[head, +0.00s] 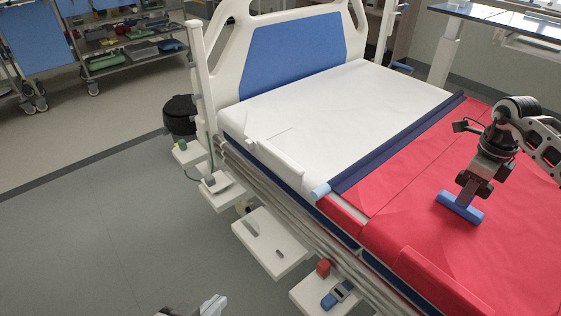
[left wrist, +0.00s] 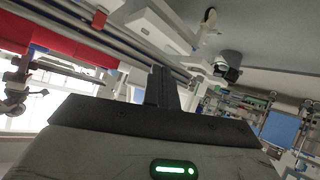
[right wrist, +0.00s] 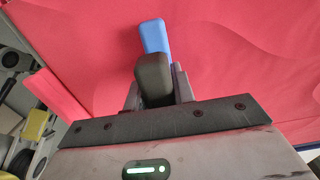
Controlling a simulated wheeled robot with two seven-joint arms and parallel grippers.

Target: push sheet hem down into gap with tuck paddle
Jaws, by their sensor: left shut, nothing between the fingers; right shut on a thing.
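The tuck paddle (head: 460,207), a blue bar, is held by my right gripper (head: 476,186) over the red cover. In the right wrist view the paddle's blue end (right wrist: 153,35) shows beyond a dark part between the fingers. The white sheet (head: 335,95) covers the head half of the bed, with a raised fold of its hem (head: 277,158) along the near left side. The gap beside the mattress is hard to make out. My left gripper (head: 195,308) only just shows at the bottom edge, away from the bed; its shut, empty fingers show in the left wrist view (left wrist: 162,88).
The red cover (head: 440,245) with a navy band (head: 395,148) lies over the foot half. Small white shelves (head: 268,240) jut out along the bed's left side; one holds a red block (head: 323,267) and a blue device (head: 337,295). The floor at left is clear.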

